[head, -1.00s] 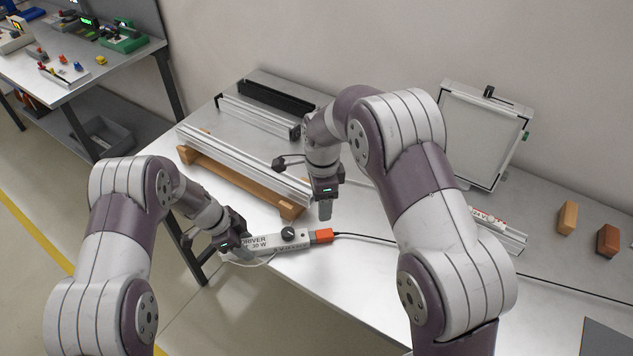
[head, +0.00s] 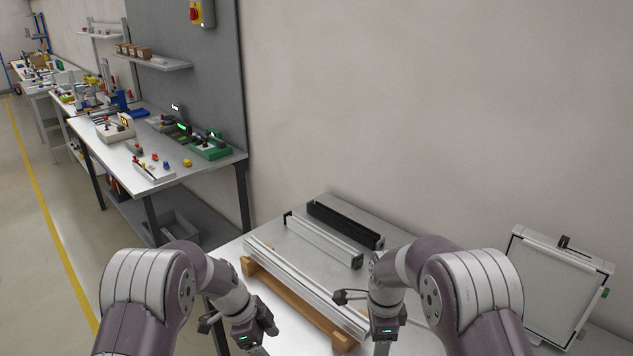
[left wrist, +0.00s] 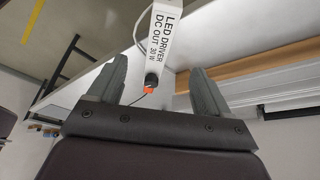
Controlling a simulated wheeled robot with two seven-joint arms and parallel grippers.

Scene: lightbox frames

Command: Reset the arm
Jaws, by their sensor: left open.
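My left gripper (head: 258,348) is at the bottom edge of the head view, over the near left side of the bench, its tips cut off. In the left wrist view its fingers (left wrist: 159,66) are apart and nothing is clamped between them. A white LED driver (left wrist: 163,42) with an orange end shows beyond the fingers, apart from them as far as I can tell. My right gripper (head: 383,344) points down at the right end of the aluminium profile (head: 300,284); its fingertips are cut off, so its jaw state is unclear.
The profile lies on wooden supports (head: 298,305). Behind it are a clear-edged channel (head: 322,240) and a black bar (head: 345,224). A framed light panel (head: 557,285) leans at the right. Another bench with small parts (head: 125,160) stands at the back left.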

